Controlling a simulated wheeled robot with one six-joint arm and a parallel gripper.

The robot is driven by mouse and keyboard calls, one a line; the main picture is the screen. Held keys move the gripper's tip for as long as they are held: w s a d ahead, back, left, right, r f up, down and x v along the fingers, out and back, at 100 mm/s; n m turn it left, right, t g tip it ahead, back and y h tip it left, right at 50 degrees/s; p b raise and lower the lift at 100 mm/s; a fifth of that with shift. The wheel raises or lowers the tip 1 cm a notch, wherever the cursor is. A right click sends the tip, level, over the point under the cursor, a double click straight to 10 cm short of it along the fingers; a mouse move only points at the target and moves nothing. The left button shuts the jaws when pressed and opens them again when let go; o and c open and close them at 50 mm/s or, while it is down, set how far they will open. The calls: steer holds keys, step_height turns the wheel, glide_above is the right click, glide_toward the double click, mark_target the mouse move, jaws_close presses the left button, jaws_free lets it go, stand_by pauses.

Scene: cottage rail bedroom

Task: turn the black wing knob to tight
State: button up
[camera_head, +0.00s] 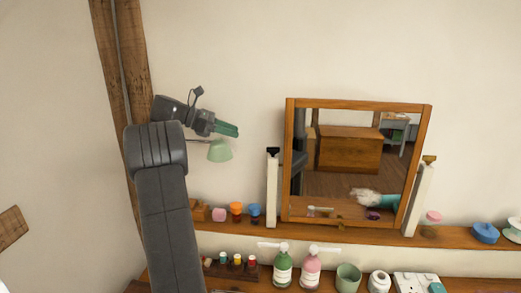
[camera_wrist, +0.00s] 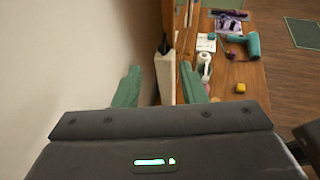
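The black wing knob (camera_head: 272,150) sits at the top of the white left post (camera_head: 272,190) of the wood-framed mirror (camera_head: 287,160). In the wrist view the knob (camera_wrist: 165,45) shows as a small dark shape atop the white post (camera_wrist: 164,75), ahead of and between my green fingers. My gripper (camera_head: 229,129) is to the left of the knob and a little higher in the head view, pointing right, apart from it. In the wrist view my gripper (camera_wrist: 160,84) has its fingers spread with nothing held.
A brass-coloured knob (camera_head: 430,158) tops the right post. Small jars (camera_head: 237,210), pump bottles (camera_head: 283,267) and a green cup (camera_head: 348,277) stand below. The wall is close behind; space between gripper and post looks clear.

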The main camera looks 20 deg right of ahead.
mark_target(269, 157)
steer(key=shift+s+n+t+b, duration=1.5)
steer(key=shift+s+t+b, duration=0.2)
steer(key=shift+s, duration=0.35)
steer(key=x, duration=0.4)
steer(key=p+x, duration=0.1)
steer(key=x, duration=0.8)
steer(key=shift+d+f+p, duration=0.15)
steer(key=shift+f+p, duration=0.25)
steer(key=shift+f, duration=0.05)
